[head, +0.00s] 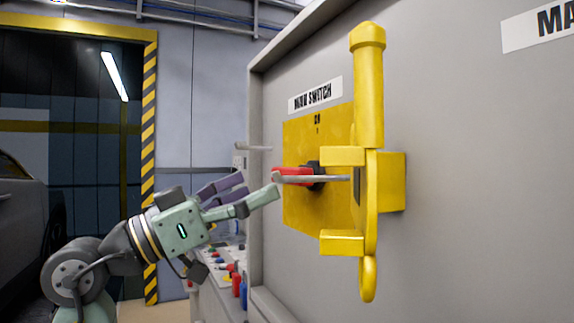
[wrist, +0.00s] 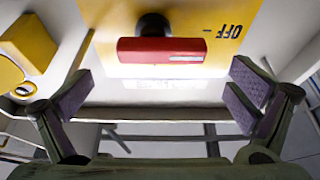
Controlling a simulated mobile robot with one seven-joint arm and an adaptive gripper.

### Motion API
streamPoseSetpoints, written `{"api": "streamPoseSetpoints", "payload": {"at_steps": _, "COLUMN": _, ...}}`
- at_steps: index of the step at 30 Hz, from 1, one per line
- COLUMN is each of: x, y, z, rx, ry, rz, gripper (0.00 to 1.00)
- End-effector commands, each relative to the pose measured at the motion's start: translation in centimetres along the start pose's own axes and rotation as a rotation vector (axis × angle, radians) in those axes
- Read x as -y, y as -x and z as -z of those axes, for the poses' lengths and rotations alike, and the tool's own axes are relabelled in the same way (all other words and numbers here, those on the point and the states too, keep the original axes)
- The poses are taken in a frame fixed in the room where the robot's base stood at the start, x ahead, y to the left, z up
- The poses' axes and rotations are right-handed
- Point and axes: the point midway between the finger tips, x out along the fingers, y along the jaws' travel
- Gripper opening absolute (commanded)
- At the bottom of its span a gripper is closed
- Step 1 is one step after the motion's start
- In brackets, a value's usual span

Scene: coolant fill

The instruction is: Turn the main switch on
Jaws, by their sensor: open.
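The main switch is a red handle (head: 290,172) on a black hub (head: 316,176), mounted on a yellow plate (head: 300,213). A label above it reads MAIN SWITCH, with ON at the plate's top. In the wrist view the red handle (wrist: 172,50) lies level, its white mark at the right end pointing to the word OFF (wrist: 225,32). My gripper (head: 258,188) is open, left of the handle and slightly below it in the head view. In the wrist view, my gripper's fingers (wrist: 160,95) are spread wide, with the handle beyond them and between their lines. They appear apart from it.
A yellow upright bracket (head: 368,90) stands out from the grey cabinet (head: 450,180) right of the switch. Bottles and a control panel sit low behind my gripper. A striped door frame (head: 149,130) stands left.

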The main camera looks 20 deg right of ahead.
Motion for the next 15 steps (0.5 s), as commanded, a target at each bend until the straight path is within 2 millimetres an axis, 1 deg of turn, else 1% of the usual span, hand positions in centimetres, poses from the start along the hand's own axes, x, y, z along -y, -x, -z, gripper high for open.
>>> {"api": "streamPoseSetpoints", "payload": {"at_steps": 1, "x": -0.1, "y": -1.3, "z": 0.3, "rx": 0.001, "ry": 0.000, "rz": -0.002, "gripper": 1.00}}
{"api": "streamPoseSetpoints", "payload": {"at_steps": 6, "x": -0.1, "y": -4.2, "z": 0.3, "rx": 0.000, "ry": -0.001, "rz": -0.001, "gripper": 1.00}}
{"api": "streamPoseSetpoints", "payload": {"at_steps": 10, "x": 0.0, "y": -5.6, "z": 0.2, "rx": 0.000, "ry": -0.001, "rz": 0.001, "gripper": 1.00}}
{"api": "streamPoseSetpoints", "payload": {"at_steps": 15, "x": 0.0, "y": -6.3, "z": 0.1, "rx": -0.002, "ry": -0.002, "rz": 0.002, "gripper": 1.00}}
